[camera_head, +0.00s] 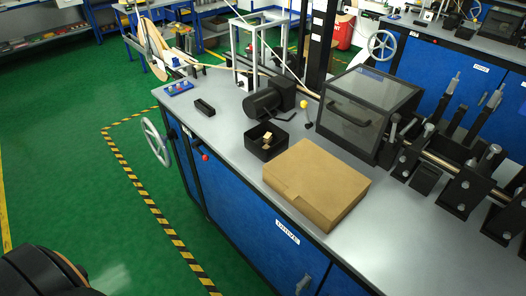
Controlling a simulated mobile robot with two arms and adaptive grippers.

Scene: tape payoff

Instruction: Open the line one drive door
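The drive door (250,215) is a blue panel on the front of the near grey-topped cabinet. A white label (287,231) on it reads DRIVE. The door looks shut, flush with the cabinet front. Its lower part is cut off by the picture edge. Neither of my grippers is in view; only a dark part of my own body shows at the lower left.
A cardboard box (318,184) lies at the worktop's front edge beside a black bin (266,142). A handwheel (155,142) and a red knob (205,157) stick out of the cabinet. The green floor (75,185) left of the striped tape (150,208) is clear.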

